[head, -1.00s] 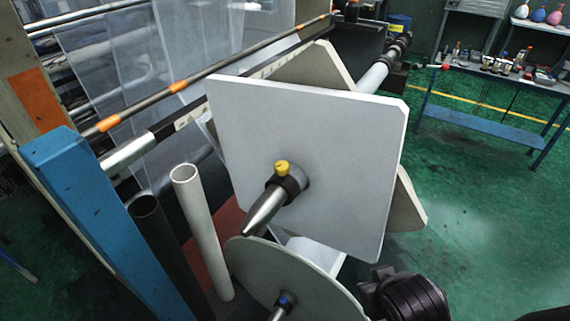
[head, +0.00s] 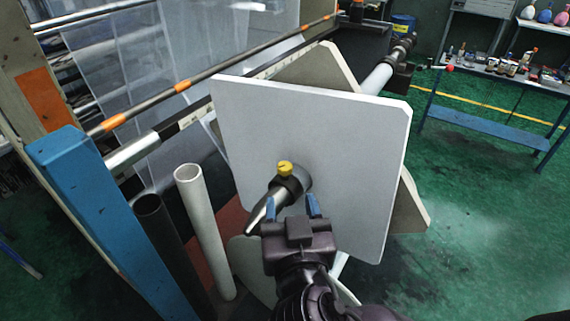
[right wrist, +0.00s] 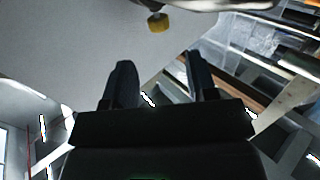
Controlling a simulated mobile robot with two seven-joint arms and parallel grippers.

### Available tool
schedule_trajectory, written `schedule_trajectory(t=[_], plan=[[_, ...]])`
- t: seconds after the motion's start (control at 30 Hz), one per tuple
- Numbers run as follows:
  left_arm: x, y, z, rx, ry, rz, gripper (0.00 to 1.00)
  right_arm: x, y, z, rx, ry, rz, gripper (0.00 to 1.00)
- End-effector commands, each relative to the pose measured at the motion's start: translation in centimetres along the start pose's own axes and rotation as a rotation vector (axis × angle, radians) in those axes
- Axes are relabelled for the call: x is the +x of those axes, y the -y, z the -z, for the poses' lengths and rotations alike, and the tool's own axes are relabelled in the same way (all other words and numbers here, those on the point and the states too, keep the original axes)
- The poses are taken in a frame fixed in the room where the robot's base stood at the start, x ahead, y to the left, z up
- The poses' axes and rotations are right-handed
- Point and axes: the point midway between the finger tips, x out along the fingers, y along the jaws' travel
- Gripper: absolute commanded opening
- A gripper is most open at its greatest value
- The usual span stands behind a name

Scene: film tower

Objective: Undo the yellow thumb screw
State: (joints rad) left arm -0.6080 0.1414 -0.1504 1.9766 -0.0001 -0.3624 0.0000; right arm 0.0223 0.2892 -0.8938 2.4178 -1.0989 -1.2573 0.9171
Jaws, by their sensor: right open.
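The yellow thumb screw (head: 285,168) sits on top of the dark collar (head: 293,184) around the metal shaft, in front of the pale square plate (head: 330,130). It also shows near the top of the right wrist view (right wrist: 158,22). My right gripper (head: 291,205) is open and empty, with blue fingertips pointing up, just below the screw in the head view. It partly covers the tapered shaft (head: 262,212). The screw lies beyond the fingertips in the right wrist view, apart from them. My left gripper is not in view.
A blue post (head: 95,200) stands at the left, beside a white tube (head: 205,225) and a dark tube (head: 165,235). A round plate (head: 247,262) is below, partly hidden by my right arm. A blue workbench (head: 490,125) stands back right, with open green floor before it.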

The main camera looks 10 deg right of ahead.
Motion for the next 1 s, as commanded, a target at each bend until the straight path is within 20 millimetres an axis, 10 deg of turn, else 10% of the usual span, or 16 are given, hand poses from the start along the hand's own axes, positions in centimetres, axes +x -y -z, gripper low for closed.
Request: schedule_trajectory(t=[0.5,1.0], plan=[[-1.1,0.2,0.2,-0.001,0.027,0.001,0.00,8.2,-0.1,0.1,-0.005,0.001,-0.003,0.52],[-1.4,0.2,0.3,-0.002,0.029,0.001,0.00,9.9,-0.2,0.0,-0.001,0.003,-0.004,0.52]])
